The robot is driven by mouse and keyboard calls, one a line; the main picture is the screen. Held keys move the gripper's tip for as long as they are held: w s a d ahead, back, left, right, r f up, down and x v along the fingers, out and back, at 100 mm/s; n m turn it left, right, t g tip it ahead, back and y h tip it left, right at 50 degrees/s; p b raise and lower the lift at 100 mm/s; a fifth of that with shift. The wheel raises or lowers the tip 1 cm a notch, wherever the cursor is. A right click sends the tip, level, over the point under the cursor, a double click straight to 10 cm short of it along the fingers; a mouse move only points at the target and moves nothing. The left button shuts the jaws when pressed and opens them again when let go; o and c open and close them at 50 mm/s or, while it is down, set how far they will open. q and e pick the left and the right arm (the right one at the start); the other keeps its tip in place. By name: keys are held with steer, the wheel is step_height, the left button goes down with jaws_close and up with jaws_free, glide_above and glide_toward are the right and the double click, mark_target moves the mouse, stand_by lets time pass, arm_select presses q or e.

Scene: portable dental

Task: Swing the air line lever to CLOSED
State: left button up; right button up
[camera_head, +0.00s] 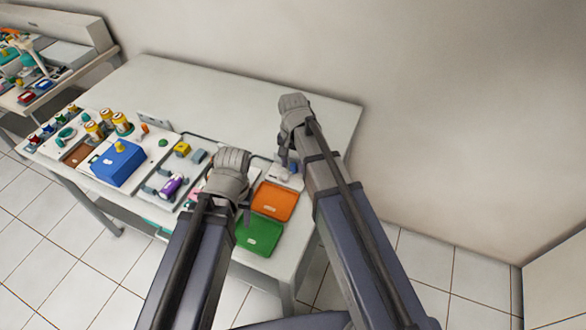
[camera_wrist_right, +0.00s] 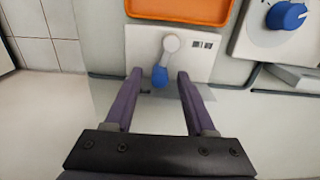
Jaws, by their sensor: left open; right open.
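The air line lever (camera_wrist_right: 160,77) has a blue grip and a pale round pivot on a white plate (camera_wrist_right: 143,45). In the right wrist view its grip points down towards my right gripper (camera_wrist_right: 160,75). The gripper's two purple fingers are open, one on each side of the blue grip, with a gap on both sides. I cannot read any OPEN or CLOSED marking. In the head view my right gripper (camera_head: 287,158) is over the plate and partly hides the lever. My left gripper (camera_head: 244,208) hangs open over the table, left of the trays, its fingertips partly hidden.
A blue knob (camera_wrist_right: 286,16) on a white panel is at the right wrist view's upper right. A blue box (camera_head: 117,163) stands farther left. The table's back (camera_head: 215,95) is clear.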

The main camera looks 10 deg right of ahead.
jaws_close()
stand_by(0.5)
